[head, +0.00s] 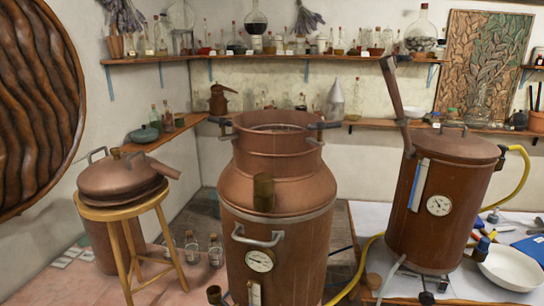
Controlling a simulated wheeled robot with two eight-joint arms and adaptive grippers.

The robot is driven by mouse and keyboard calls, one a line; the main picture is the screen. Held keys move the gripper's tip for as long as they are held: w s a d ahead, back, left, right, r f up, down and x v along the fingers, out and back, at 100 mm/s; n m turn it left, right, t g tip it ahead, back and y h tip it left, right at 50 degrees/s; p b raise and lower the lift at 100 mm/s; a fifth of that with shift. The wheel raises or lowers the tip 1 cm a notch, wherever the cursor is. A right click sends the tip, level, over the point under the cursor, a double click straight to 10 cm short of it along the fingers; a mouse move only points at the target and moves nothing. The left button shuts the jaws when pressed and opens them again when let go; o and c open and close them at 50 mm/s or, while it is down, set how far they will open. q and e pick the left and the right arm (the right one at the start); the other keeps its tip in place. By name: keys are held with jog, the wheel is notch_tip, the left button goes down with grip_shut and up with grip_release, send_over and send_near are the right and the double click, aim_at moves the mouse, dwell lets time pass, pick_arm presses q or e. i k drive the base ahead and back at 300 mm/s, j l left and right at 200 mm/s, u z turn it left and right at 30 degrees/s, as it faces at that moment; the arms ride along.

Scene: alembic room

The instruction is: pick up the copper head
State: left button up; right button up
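The copper head (115,180) is a rounded copper cap with a handle on its upper left and a short spout pointing right. It rests on a round wooden stool (128,208) at the left. Neither of my grippers is in view, and nothing is seen touching the head.
A large open-topped copper pot (275,215) with side handles and a gauge stands in the middle, right of the stool. Glass bottles (192,248) stand low between them. A second copper vessel (440,195) and a white bowl (510,268) are on the right-hand table (375,218).

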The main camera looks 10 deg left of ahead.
aim_at(118, 178)
jog(key=u, duration=1.45)
jog(key=i+j, duration=0.1)
jog(key=u, duration=0.05)
